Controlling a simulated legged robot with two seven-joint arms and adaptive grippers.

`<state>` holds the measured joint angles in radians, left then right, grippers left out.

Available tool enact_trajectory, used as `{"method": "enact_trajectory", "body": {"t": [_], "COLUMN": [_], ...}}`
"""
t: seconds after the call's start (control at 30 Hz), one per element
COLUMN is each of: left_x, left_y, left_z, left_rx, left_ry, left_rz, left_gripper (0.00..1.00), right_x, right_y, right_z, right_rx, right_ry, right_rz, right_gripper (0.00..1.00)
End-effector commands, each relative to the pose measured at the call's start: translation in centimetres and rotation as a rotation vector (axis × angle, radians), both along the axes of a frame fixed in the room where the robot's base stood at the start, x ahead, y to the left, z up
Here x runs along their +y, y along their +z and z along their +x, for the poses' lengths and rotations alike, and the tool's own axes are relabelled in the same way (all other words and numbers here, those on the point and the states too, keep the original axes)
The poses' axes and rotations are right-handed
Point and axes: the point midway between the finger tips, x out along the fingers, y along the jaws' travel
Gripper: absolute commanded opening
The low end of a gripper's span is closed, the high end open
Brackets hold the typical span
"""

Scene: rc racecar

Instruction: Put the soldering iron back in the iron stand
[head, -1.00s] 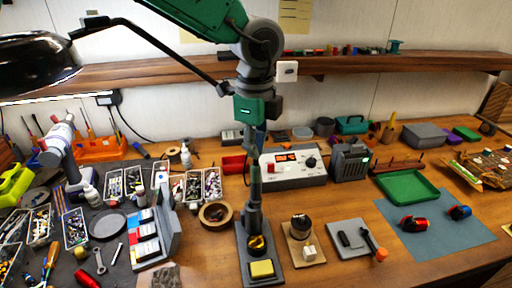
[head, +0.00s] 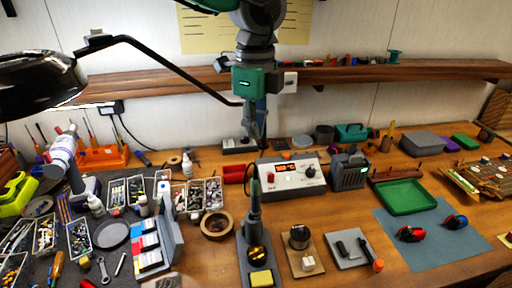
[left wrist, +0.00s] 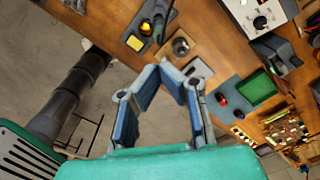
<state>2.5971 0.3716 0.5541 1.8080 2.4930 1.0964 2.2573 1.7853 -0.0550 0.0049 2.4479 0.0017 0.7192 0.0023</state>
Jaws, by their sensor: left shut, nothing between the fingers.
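The soldering iron (head: 255,190), dark with a green band on its handle, stands upright in the holder of the iron stand (head: 243,262). Its tip is hidden inside the holder. The stand's base carries brass wool and a yellow sponge (head: 262,278). My left gripper (head: 255,136) hangs above the iron's handle, clear of it, shut and empty. In the left wrist view, my left gripper's fingers (left wrist: 164,68) converge with nothing between them. There, the iron stand (left wrist: 128,40) and the iron (left wrist: 170,12) lie beyond the fingers, near the top edge. My right gripper is not in view.
The soldering station (head: 292,176) stands behind the iron stand. A round part on a wooden block (head: 300,240) and a grey pad (head: 346,250) lie to its right. A brown ring (head: 217,226) and parts bins are to its left. A black lamp (head: 40,75) overhangs the left side.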

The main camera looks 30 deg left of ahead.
Motion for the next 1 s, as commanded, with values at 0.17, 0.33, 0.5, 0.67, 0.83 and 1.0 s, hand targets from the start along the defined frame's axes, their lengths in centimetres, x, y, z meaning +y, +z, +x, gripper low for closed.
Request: {"method": "enact_trajectory", "body": {"t": [0.17, 0.33, 0.5, 0.67, 0.83, 1.0], "left_x": [0.0, 0.0, 0.1, 0.1, 0.2, 0.7], "left_y": [3.5, 5.3, 5.7, 5.7, 5.6, 5.1], "left_z": [0.2, 0.2, 0.2, 0.2, 0.2, 0.7], "left_rx": [-0.002, 0.0, 0.003, 0.003, 0.003, 0.003], "left_ry": [0.002, 0.001, 0.0, 0.0, -0.034, -0.239], "left_rz": [-0.002, -0.002, -0.001, -0.001, -0.002, -0.003], "left_gripper": [0.0, 0.0, 0.0, 0.0, 0.0, 0.0], "right_x": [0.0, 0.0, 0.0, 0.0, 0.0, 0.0], "right_y": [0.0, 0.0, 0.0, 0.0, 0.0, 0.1], "right_z": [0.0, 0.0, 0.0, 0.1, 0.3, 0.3], "right_rx": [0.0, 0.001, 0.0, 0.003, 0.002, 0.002], "right_ry": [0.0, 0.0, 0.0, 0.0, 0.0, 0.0], "right_rz": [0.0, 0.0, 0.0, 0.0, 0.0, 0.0], "right_gripper": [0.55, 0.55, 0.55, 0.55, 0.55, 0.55]}}
